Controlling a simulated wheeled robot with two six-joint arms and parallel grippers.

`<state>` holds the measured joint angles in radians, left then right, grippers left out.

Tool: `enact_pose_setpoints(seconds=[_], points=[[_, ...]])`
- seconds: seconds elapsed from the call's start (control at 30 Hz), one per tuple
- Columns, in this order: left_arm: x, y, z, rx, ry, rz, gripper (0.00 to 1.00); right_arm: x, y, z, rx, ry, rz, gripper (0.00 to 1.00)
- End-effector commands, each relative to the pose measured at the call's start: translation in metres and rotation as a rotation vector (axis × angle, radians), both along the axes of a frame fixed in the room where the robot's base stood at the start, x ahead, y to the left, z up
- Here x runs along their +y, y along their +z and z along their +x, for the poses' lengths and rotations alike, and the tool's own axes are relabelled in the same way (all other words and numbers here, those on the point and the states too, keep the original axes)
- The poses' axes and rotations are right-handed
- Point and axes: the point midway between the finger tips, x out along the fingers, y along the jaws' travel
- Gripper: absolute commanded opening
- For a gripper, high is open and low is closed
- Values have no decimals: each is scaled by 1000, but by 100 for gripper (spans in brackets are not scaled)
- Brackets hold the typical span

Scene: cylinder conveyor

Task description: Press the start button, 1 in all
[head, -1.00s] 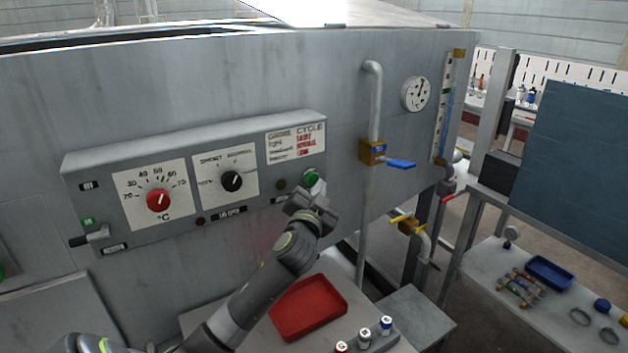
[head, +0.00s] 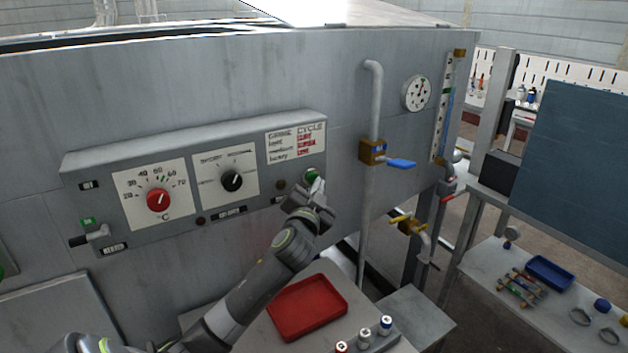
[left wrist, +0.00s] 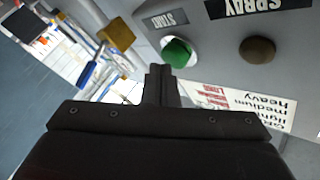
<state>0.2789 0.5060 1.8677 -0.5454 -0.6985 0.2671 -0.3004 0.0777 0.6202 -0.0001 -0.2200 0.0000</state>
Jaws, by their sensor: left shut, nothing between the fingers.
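The green start button (head: 311,175) is at the right end of the grey control panel (head: 215,215), below the cycle label plate. My left gripper (head: 315,184) is shut and empty, with its tips just in front of and below the button in the head view. In the left wrist view the green button (left wrist: 177,52) sits beside a "START" label (left wrist: 166,21), a little beyond the shut fingertips (left wrist: 160,70). I cannot tell whether the tips touch the button. My right gripper is not in view.
A dark round lamp or button labelled spray (left wrist: 257,50) is next to the start button. The panel also bears a red knob (head: 158,200) and a black knob (head: 232,181). A pipe with a blue-handled valve (head: 400,163) stands to the right. A red tray (head: 308,306) lies below.

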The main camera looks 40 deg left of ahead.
Motion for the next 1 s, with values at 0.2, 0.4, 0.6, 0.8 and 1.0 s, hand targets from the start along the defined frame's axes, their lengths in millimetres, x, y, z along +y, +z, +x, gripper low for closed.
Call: enact_pose_setpoints(seconds=[0.2, 0.4, 0.6, 0.8, 1.0], points=[[0, 0, 0, 0, 0, 0, 0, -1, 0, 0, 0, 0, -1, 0], [1, 0, 1, 0, 0, 0, 0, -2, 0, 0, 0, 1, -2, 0], [4, 0, 2, -1, -1, 0, 0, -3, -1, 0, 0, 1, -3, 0], [6, 0, 3, -1, -1, 0, 0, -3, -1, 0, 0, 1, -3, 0], [8, 0, 4, -1, 0, 1, 0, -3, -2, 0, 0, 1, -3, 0]])
